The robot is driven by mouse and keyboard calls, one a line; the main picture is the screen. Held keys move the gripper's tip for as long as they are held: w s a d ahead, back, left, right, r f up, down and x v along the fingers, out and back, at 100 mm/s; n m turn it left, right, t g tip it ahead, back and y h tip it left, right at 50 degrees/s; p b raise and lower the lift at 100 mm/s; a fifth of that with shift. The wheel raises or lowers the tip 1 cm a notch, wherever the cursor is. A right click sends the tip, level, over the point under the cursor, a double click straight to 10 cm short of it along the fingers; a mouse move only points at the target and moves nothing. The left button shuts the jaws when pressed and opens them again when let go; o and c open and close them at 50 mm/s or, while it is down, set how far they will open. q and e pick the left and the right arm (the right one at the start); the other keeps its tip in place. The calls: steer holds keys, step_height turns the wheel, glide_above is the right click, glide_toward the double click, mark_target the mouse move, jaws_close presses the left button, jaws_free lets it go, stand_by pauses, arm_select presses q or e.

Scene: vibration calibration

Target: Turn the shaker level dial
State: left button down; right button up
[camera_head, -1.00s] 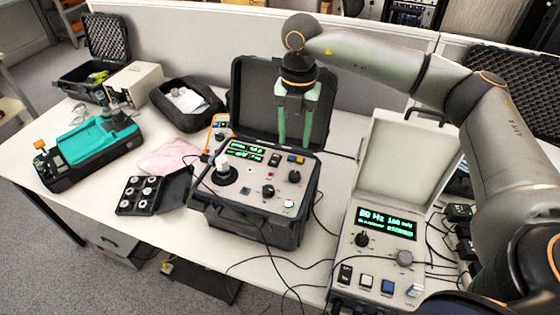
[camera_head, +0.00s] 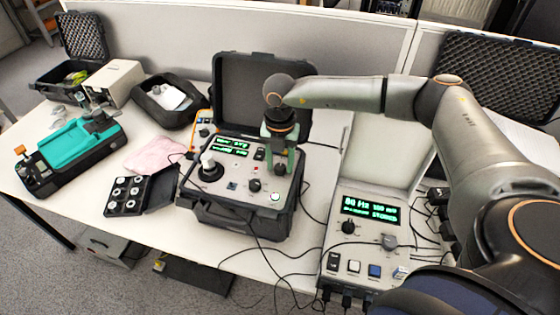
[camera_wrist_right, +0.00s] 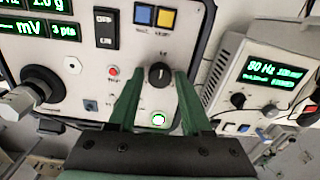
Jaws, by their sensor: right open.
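The shaker unit (camera_head: 222,217) is an open black case with a light grey panel and green readouts. A black dial with a white pointer mark is on its panel, shown in the head view (camera_head: 254,185) and the right wrist view (camera_wrist_right: 160,75). My right gripper (camera_head: 278,164) points down over the right part of this panel. In the right wrist view its green fingers (camera_wrist_right: 158,74) are open, one on each side of the dial, with gaps visible. I cannot tell how far above the panel the fingertips are. My left gripper is not in view.
The open lid (camera_head: 280,90) stands behind the panel. A white shaker head (camera_head: 208,162) rises at the panel's left. A second instrument (camera_head: 368,230) with its own knobs stands to the right, with loose cables around it. A black tray (camera_head: 125,195) lies left.

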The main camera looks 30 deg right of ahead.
jaws_close()
stand_by(0.4)
